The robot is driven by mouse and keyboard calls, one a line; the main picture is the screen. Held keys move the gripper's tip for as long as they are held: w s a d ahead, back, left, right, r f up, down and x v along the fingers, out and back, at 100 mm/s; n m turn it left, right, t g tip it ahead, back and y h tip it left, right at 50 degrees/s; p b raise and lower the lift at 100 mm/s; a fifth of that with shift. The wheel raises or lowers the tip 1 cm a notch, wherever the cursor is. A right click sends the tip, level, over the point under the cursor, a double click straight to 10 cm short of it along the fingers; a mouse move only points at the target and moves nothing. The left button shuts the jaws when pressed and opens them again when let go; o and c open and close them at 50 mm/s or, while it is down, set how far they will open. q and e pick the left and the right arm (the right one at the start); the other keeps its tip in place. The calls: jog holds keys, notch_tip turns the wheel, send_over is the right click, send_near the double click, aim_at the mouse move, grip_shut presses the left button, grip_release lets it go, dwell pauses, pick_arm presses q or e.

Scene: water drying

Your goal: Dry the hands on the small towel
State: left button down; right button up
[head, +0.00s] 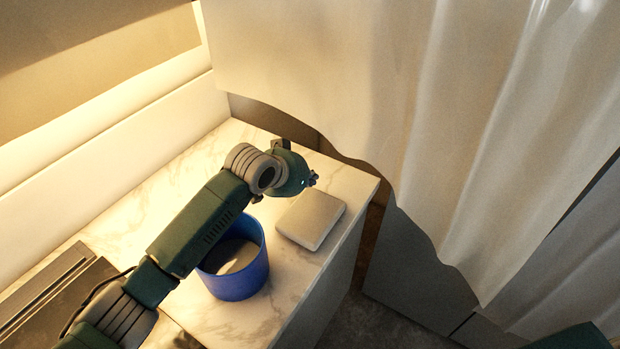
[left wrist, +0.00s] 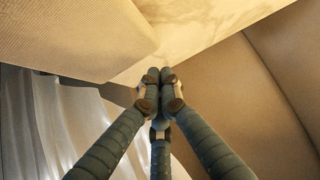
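The small towel (head: 311,219) is a pale, folded, flat block lying on the marble counter (head: 344,187), near its front edge. In the left wrist view, a pale ribbed surface that looks like the towel (left wrist: 70,35) fills the upper left. My left gripper (head: 312,179) is above the counter, just behind and above the towel, apart from it as far as I can tell. In the left wrist view the fingers of my left gripper (left wrist: 160,78) meet at their tips, with nothing seen between them. My right gripper is not in view.
A blue bucket (head: 238,278) with grey contents stands on the counter, beside the towel and partly under my left arm. A white curtain (head: 480,130) hangs to the right. A pale wall (head: 110,150) runs behind the counter. A dark appliance (head: 50,295) is at lower left.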

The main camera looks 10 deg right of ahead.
pick_arm(q)
jog(key=shift+s+f, duration=0.1)
jog(key=shift+f, duration=0.7)
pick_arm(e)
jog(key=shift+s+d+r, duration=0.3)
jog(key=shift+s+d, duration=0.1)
pick_arm(q)
jog(key=shift+f, duration=0.15)
